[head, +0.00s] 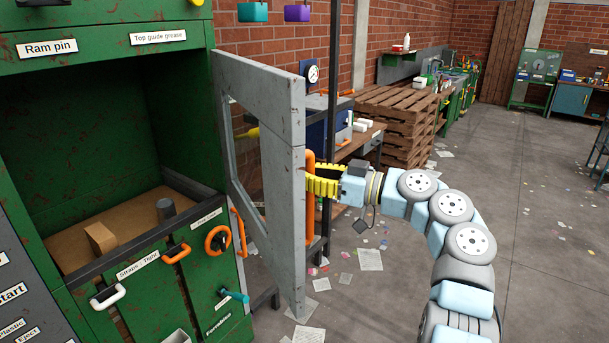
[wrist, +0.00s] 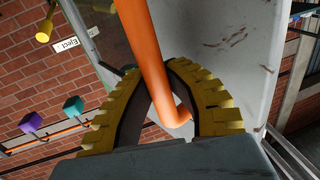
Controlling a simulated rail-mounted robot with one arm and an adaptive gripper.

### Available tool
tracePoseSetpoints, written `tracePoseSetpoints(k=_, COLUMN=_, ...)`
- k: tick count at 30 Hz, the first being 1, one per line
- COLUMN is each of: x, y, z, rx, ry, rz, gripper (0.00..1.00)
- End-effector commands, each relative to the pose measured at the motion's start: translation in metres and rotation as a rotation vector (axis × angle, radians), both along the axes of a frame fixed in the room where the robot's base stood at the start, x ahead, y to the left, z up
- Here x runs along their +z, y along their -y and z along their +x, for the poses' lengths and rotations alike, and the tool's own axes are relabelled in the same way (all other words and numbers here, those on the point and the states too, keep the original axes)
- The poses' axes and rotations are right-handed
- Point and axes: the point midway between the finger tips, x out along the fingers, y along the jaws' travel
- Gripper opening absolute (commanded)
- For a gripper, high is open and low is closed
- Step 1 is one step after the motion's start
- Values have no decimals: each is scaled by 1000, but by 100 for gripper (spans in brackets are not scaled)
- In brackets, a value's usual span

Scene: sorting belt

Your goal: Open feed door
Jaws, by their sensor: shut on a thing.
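The feed door (head: 286,170) is a grey metal frame with a window, swung wide open on the right side of the green machine (head: 107,130). Its orange handle (head: 310,195) is on the door's far right face. My gripper (head: 318,182) has yellow ribbed fingers and is shut around this handle. In the wrist view, the two fingers (wrist: 163,75) close around the orange handle bar (wrist: 150,45), with the grey door (wrist: 225,60) behind it. The opening of the machine shows a cardboard box and a grey cylinder inside.
Below the opening are an orange handwheel (head: 217,239), a white handle (head: 108,296) and a teal lever (head: 235,296). A dark post (head: 331,130) stands just behind the door. Pallets (head: 400,115) are stacked further back. The floor at right is open, with scattered papers.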

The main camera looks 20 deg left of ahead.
Motion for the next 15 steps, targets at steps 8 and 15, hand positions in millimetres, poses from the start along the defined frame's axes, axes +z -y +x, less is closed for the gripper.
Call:
tracePoseSetpoints(k=8, x=2, y=6, z=5, rx=0, ry=0, rz=3, gripper=0)
tracePoseSetpoints(k=15, x=2, y=6, z=6, rx=1, ry=1, rz=3, gripper=0)
